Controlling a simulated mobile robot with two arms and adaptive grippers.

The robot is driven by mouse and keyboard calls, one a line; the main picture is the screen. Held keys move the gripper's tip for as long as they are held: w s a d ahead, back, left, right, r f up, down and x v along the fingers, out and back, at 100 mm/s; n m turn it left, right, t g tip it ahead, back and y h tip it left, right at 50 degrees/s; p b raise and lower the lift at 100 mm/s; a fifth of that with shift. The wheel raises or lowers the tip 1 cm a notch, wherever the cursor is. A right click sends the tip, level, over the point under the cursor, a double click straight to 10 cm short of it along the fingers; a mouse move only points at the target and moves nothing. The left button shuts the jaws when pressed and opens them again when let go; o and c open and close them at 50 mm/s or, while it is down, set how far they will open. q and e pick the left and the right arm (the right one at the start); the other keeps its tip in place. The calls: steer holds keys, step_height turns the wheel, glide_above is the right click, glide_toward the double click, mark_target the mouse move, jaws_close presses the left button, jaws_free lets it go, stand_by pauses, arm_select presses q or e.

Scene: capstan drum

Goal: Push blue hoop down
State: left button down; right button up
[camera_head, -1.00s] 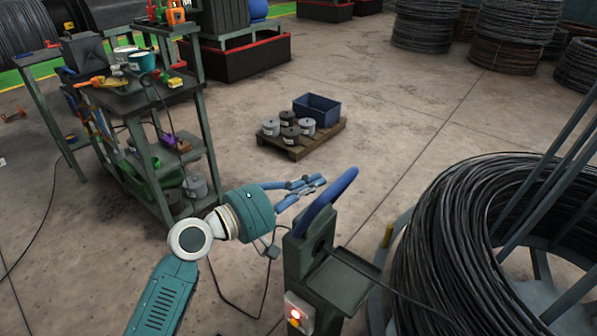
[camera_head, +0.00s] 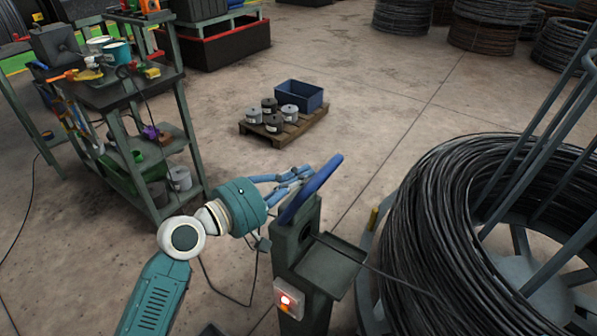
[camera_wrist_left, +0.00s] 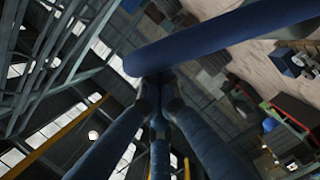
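The blue hoop (camera_head: 314,186) is a thick curved bar on top of a dark green machine post (camera_head: 296,258). It slants up and to the right in the head view. In the left wrist view it is a wide blue bar (camera_wrist_left: 235,38) across the top, just beyond my fingertips. My left gripper (camera_head: 301,173) has its blue fingers close together beside the upper part of the hoop, on its left side. The left wrist view shows the fingertips (camera_wrist_left: 160,84) drawn together near the bar's end, with nothing seen between them. Whether they touch the hoop is unclear. My right gripper is not in view.
A large black wire coil (camera_head: 435,240) stands right of the post. A control box (camera_head: 290,298) with a lit red button is on the post's front. A side tray (camera_head: 325,266) sticks out right. A pallet (camera_head: 290,132) with spools and a workbench (camera_head: 150,90) stand behind.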

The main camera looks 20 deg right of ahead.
arm_select(q)
steer(key=s+d+f+m+y+p, duration=0.2)
steer(key=s+d+f+m+p, duration=0.1)
steer(key=s+d+f+m, duration=0.35)
step_height(320, 180, down, 11)
steer(key=s+m+t+y+b, duration=0.2)
steer(key=m, duration=0.5)
steer(key=shift+s+d+m+t, duration=0.25)
steer(key=shift+m+t, duration=0.1)
steer(key=shift+t, duration=0.05)
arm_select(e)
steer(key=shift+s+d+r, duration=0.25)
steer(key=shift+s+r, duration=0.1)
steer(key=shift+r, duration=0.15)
arm_select(q)
steer(key=v, duration=1.2)
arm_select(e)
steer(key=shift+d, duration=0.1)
